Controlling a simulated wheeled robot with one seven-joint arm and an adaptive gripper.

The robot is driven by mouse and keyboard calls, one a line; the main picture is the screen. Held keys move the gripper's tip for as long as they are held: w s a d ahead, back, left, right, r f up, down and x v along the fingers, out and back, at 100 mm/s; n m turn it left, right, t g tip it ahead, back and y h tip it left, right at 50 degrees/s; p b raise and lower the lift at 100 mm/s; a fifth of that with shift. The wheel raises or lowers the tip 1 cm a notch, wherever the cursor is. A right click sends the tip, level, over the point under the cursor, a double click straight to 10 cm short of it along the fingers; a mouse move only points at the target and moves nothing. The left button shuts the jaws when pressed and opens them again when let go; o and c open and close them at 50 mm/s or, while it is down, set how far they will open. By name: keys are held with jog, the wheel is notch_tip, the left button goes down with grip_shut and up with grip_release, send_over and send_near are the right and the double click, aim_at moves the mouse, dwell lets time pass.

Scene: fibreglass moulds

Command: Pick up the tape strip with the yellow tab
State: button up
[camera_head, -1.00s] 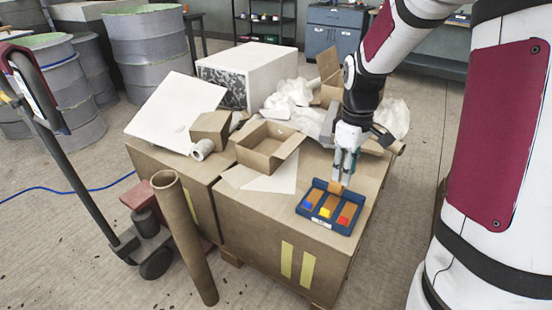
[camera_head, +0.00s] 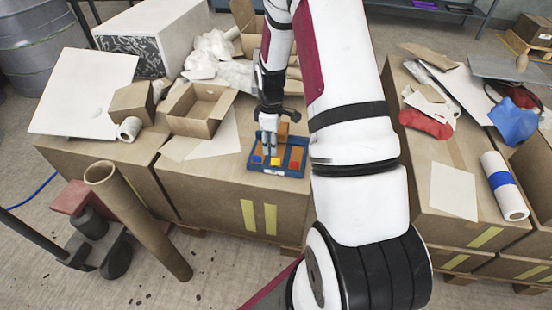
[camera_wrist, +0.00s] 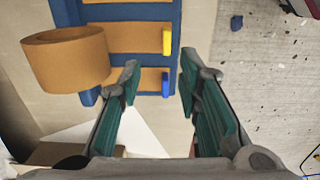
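The blue tray (camera_head: 304,152) lies on a cardboard box and holds brown tape strips, with blue (camera_head: 258,160), yellow (camera_head: 275,161) and red (camera_head: 293,163) tabs near its front edge. In the wrist view, the strip with the yellow tab (camera_wrist: 167,41) lies in its slot, above the strip with the blue tab (camera_wrist: 165,83) in the picture. My gripper (camera_wrist: 157,64) is open and empty, above the tray. Its fingertips appear on either side of the blue tab, slightly below the yellow one in the picture. It covers part of the tray in the head view.
A brown tape roll (camera_wrist: 62,60) stands beside the strips. An open cardboard box (camera_head: 200,115) and white sheets (camera_head: 213,138) lie left of the tray. A cardboard tube (camera_head: 135,215) leans in front. A second box-top (camera_head: 425,180) at right holds scraps and a roll.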

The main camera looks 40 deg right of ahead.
aim_at(273, 159)
jog(key=shift+s+a+f+b, duration=0.1)
jog(key=shift+s+f+b, duration=0.1)
jog(key=shift+f, duration=0.85)
jog(key=shift+s+a+f+b, duration=0.1)
jog(key=shift+f+b, duration=0.15)
jog(key=shift+f, duration=0.75)
jog(key=shift+s+f+b, duration=0.1)
jog(key=shift+f+b, duration=0.1)
jog(key=shift+f, duration=0.85)
grip_shut()
